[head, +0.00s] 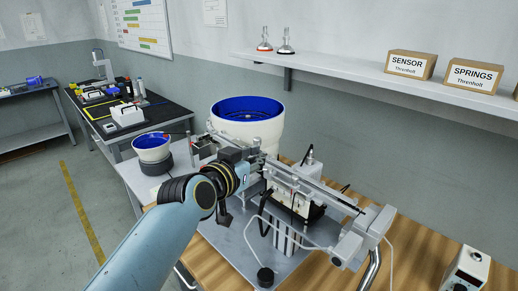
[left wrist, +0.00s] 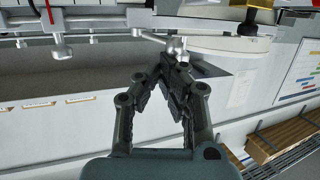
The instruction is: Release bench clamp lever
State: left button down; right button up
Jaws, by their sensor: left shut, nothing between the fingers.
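A silver lever with a rounded knob (left wrist: 175,46) shows at the top middle of the left wrist view; it looks like the bench clamp lever. My left gripper (left wrist: 174,64) is shut and empty, its dark fingertips together just below this knob. I cannot tell whether they touch it. In the head view my left arm reaches in from the lower left to the gantry rig (head: 315,190), and its fingertips are hard to make out among the metal parts. The lever cannot be clearly picked out there. My right gripper is not in view.
A white feeder bowl with a blue inside (head: 248,108) stands behind the rig, and a smaller bowl (head: 153,148) stands to its left. A white control box (head: 466,272) is at the lower right. A wall shelf (head: 390,78) holds cardboard boxes.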

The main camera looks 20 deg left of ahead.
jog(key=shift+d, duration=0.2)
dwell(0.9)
pick_arm(q)
jog(key=s+r, duration=0.4)
jog(key=s, duration=0.2)
jog(key=shift+s+r, duration=0.35)
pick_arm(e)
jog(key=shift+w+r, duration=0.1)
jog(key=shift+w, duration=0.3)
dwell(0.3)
